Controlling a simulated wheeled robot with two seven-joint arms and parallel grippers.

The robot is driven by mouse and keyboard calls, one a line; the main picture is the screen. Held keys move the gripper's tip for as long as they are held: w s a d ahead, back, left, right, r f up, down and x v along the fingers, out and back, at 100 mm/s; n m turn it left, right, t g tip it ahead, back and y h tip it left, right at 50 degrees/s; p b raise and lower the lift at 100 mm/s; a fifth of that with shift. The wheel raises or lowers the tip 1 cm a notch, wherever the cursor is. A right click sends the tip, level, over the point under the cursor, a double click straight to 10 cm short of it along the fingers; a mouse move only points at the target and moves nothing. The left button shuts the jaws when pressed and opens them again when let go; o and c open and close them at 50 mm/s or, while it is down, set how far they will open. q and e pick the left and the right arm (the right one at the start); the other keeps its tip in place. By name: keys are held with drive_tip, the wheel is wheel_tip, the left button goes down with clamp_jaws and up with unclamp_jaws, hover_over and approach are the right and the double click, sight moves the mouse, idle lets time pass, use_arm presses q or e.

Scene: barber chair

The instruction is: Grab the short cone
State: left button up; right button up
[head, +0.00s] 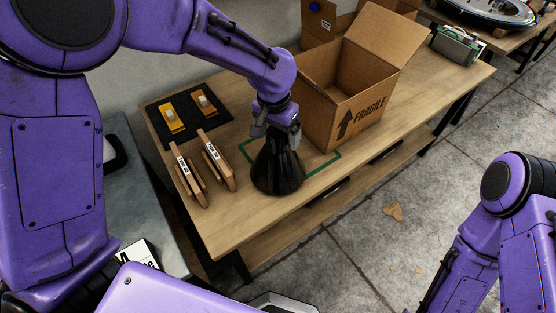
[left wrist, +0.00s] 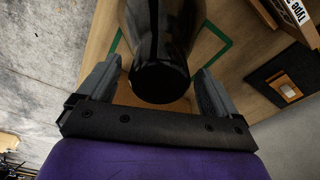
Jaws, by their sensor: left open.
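A short black cone (head: 278,172) stands upright on the wooden table, partly inside a green outlined rectangle. My left gripper (head: 277,132) is right above it, pointing down, with its fingers on either side of the cone's top. In the left wrist view the glossy dark cone (left wrist: 160,35) lies between the two grey fingers of my left gripper (left wrist: 160,75). The fingers are open, with a gap visible beside the cone.
An open cardboard box (head: 357,115) marked FRAGILE stands close behind and right of the cone. Wooden pieces with labels (head: 188,170) lie to its left, and a black mat (head: 150,112) with orange items is farther back. A green-and-grey case (head: 457,46) sits at the far end.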

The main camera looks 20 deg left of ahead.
use_arm(q)
drive_tip(key=shift+s, duration=0.2)
clamp_jaws()
drive_tip(key=shift+w, duration=0.1)
drive_tip(key=shift+r, duration=0.2)
